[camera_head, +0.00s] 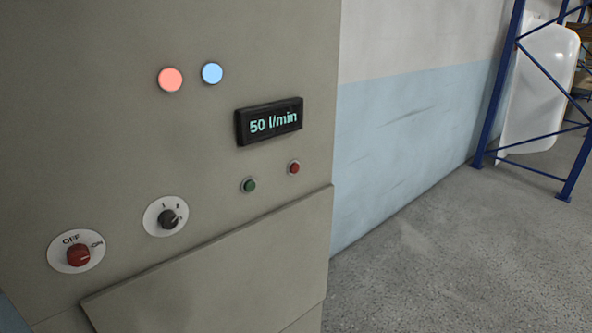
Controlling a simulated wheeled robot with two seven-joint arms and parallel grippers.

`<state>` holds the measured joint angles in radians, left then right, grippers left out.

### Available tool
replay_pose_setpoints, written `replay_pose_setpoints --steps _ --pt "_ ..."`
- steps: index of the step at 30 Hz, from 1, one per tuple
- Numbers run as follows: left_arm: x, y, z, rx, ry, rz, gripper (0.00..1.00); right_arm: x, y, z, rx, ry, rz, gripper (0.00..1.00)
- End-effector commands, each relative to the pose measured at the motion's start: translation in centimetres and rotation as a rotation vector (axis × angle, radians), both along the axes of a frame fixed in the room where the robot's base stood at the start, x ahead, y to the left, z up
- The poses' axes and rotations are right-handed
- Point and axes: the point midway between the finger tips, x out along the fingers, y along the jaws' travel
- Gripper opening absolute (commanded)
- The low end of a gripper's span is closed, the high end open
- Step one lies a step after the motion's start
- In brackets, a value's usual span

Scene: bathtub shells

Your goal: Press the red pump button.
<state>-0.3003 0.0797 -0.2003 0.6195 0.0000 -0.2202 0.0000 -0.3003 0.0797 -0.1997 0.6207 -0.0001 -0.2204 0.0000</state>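A grey control panel (110,150) fills the left half of the head view. A small red push button (294,167) sits near its right edge, below a black display (269,121) that reads "50 l/min". A small green button (249,185) is just left of the red one. Higher up are a lit red-pink lamp (171,80) and a lit light-blue lamp (212,73). No label naming a pump is readable. Neither of my grippers is in view.
A red OFF/ON knob (78,255) and a black rotary selector (168,219) sit lower left on the panel. A ledge (215,265) juts out below the buttons. Open floor (450,250) lies right, with a blue rack (497,85) holding a white shell (540,90) behind.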

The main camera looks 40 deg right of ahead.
Motion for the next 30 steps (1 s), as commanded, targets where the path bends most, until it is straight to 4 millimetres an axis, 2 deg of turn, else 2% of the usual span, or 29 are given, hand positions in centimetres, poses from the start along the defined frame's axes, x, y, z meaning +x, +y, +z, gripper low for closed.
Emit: replay_pose_setpoints --steps 3,15,30 --pt "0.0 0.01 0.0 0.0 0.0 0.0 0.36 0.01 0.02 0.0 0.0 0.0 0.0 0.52" --pt "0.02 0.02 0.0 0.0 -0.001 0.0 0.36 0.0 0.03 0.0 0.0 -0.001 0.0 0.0" --pt "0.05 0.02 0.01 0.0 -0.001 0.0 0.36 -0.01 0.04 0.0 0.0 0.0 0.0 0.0"
